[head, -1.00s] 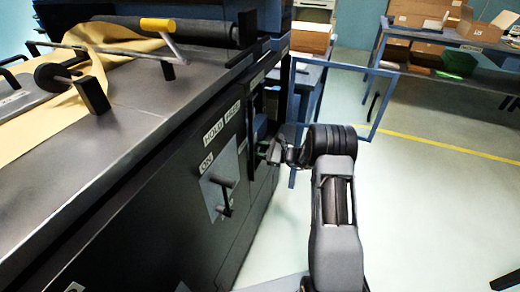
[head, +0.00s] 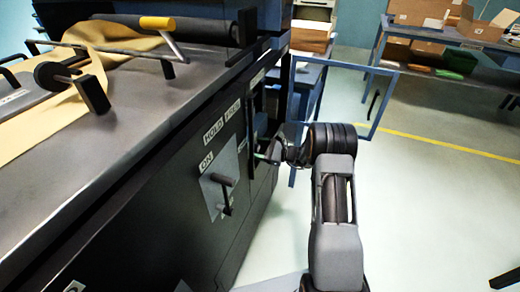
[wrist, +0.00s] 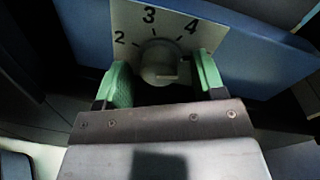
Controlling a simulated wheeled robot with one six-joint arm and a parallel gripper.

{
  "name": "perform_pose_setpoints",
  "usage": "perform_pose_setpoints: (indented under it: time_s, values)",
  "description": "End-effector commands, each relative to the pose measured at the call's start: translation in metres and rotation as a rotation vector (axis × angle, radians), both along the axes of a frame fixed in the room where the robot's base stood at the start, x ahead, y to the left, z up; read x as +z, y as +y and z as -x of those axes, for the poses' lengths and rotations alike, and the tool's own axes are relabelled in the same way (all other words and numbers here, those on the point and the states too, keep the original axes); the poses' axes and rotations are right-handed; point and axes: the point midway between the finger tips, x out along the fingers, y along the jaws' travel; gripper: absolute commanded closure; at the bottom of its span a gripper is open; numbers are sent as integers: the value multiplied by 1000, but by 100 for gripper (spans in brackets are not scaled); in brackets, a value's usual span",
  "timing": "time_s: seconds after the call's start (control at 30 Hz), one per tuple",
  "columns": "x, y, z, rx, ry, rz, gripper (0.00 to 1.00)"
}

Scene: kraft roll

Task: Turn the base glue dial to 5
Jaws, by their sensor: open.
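The glue dial (wrist: 160,62) is a grey round knob on a pale plate (wrist: 126,22) with the numbers 2, 3 and 4 showing in the wrist view. Any further numbers are out of sight. A small mark on the knob's face lies toward its lower right; I cannot tell which number it indicates. My gripper (wrist: 160,82) is open, with one green-padded finger on each side of the knob and a gap visible by each. In the head view my gripper (head: 262,157) is at the machine's side, and the dial is hidden there.
A panel with a lever (head: 225,190), marked ON, HOLD and FREE, is on the machine's side left of my gripper. A blue frame (head: 345,95) stands behind my arm. Kraft paper (head: 95,75) lies on the machine's top. Open floor (head: 440,200) is at the right.

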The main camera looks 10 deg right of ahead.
Motion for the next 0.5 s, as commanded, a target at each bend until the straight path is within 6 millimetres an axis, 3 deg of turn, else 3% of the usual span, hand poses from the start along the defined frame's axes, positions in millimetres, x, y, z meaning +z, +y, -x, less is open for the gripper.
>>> perform_pose_setpoints:
  time_s: [0.17,0.5]
  values:
    - [2,-15,9,-3,1,-1,37]
    - [5,-74,46,-5,1,-1,37]
